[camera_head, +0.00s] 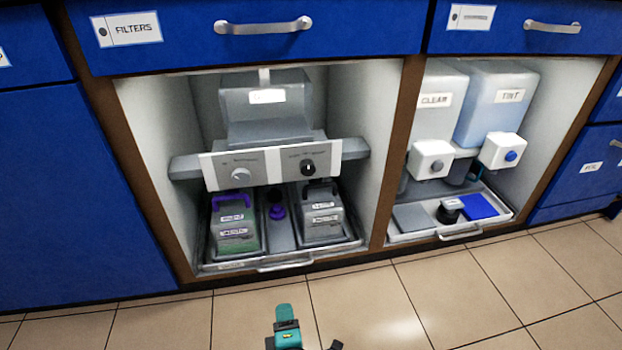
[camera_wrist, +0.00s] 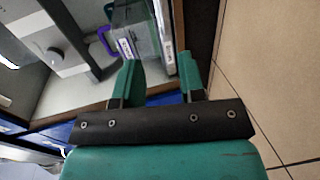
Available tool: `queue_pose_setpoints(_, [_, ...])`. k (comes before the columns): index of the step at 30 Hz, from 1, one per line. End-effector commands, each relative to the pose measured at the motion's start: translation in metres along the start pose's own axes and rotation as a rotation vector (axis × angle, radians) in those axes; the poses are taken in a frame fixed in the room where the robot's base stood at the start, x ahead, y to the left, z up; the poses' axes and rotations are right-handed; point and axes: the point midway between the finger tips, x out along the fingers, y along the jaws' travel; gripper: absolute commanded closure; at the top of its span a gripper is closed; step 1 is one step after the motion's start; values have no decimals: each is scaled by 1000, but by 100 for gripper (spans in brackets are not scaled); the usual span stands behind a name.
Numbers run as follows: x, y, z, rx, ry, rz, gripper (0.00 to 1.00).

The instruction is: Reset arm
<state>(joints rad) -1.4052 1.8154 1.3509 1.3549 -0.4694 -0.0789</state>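My gripper (camera_head: 286,328) is teal and shows at the bottom of the head view, over the tiled floor in front of the cabinets. In the wrist view my gripper (camera_wrist: 158,68) has its two teal fingers apart, with nothing held between them. Behind the fingers, the open left cabinet bay shows with a grey container (camera_wrist: 128,28) and a purple handle (camera_wrist: 106,38). No contact with any object shows.
The left bay holds a control panel (camera_head: 272,165) above a tray (camera_head: 285,266) with a purple-handled container (camera_head: 234,228) and a grey container (camera_head: 322,217). The right bay holds CLEAR (camera_head: 437,100) and TINT (camera_head: 497,105) tanks over a tray (camera_head: 455,233). Floor (camera_head: 395,310) in front is clear.

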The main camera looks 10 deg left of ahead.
Motion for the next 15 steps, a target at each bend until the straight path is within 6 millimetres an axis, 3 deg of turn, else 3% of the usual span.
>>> queue_pose_setpoints(5, [11, 22, 5, 59, -57, -33, 63])
queue_pose_setpoints(11, [43, 106, 41, 317, -300, -205, 63])
queue_pose_setpoints(15, [48, 171, 79, 530, -472, -365, 63])
